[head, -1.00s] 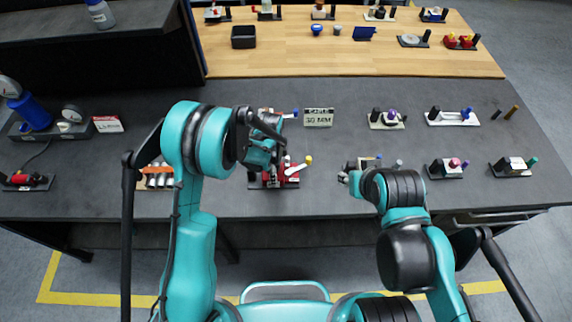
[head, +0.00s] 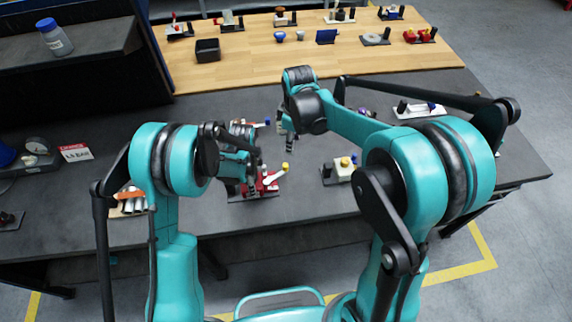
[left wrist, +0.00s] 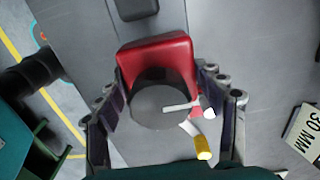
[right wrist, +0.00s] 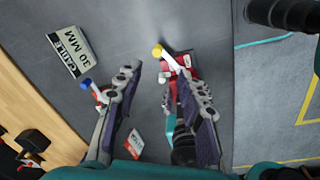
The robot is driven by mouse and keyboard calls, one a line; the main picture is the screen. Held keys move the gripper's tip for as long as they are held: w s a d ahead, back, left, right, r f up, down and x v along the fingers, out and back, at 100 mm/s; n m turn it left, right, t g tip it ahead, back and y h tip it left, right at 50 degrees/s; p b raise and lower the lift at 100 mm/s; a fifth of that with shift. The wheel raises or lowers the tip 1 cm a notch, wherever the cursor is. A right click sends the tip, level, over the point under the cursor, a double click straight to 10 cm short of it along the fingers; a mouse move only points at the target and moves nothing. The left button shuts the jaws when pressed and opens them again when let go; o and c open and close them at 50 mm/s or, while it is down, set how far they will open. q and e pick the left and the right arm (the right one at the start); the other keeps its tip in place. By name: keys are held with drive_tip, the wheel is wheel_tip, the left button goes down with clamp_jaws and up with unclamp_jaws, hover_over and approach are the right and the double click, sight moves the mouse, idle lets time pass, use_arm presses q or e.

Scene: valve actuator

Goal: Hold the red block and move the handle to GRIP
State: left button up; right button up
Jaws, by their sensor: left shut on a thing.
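The red block (head: 266,186) sits on the table at the front middle in the head view, beneath my left gripper (head: 250,178). In the left wrist view the fingers (left wrist: 168,110) flank the red block (left wrist: 158,56) and are shut on it. A dark grey disc partly covers the block there. The white handle with a yellow tip (left wrist: 203,147) sticks out beside the disc; it also shows in the head view (head: 277,174) and at the red block in the right wrist view (right wrist: 166,56). My right gripper (right wrist: 150,80) is open and empty above the table, near the handle. No GRIP mark is readable.
A "CABLE 30 MM" sign (right wrist: 69,51) and a blue-tipped fixture (right wrist: 90,88) are near my right gripper. Bare table (head: 300,200) lies in front.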

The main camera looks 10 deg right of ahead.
drive_tip(key=n+g, duration=0.1)
drive_tip(key=n, duration=0.1)
hover_over(286, 165)
wheel_tip(286, 165, down, 4)
drive_tip(key=f, duration=0.1)
drive_tip(key=shift+n, duration=0.3)
wheel_tip(286, 165, down, 12)
drive_tip(key=shift+f, duration=0.15)
clamp_jaws()
